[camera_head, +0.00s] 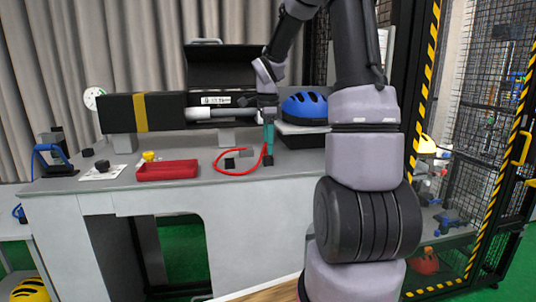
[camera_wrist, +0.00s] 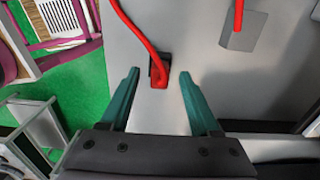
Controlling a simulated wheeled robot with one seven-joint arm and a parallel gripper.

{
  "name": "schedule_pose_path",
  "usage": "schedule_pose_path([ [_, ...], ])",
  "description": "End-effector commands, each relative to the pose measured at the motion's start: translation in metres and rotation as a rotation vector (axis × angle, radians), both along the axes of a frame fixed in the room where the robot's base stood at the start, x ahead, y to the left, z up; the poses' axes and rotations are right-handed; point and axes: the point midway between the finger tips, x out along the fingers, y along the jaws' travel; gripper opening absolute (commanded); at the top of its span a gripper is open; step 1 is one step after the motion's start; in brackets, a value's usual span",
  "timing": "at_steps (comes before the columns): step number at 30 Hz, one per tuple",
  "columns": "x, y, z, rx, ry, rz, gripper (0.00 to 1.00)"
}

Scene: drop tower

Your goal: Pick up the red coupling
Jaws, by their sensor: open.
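A red hose (camera_head: 225,172) loops on the grey bench top. In the wrist view, its red end (camera_wrist: 158,76), which looks like the red coupling, lies against a small dark block (camera_wrist: 153,66). My gripper (camera_wrist: 159,74) is open, with one teal finger on each side of that end in the picture. I see no contact, and the height gap is unclear. In the head view my gripper (camera_head: 268,148) points down over the bench, above a dark block (camera_head: 267,160).
A red tray (camera_head: 168,172) lies left on the bench. A second block (camera_wrist: 243,32) stands at the hose's other part. A blue helmet (camera_head: 305,105) sits behind on the right. A long black box (camera_head: 112,113) is at the back. The bench edge is close in front.

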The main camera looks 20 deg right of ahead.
Motion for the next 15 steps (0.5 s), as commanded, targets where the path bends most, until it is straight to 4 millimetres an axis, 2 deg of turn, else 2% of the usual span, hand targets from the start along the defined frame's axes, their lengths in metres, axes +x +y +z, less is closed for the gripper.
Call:
schedule_pose_path([
  [3, 0.0, 0.0005, -0.0114, 0.0, 0.001, 0.002, 0.63],
  [10, 0.0004, 0.0004, -0.0131, 0.0, -0.002, 0.001, 0.63],
  [11, 0.0004, 0.0004, -0.0131, 0.0, -0.002, 0.001, 0.59],
  [15, 0.0003, 0.0005, -0.013, 0.0, -0.001, 0.001, 0.06],
])
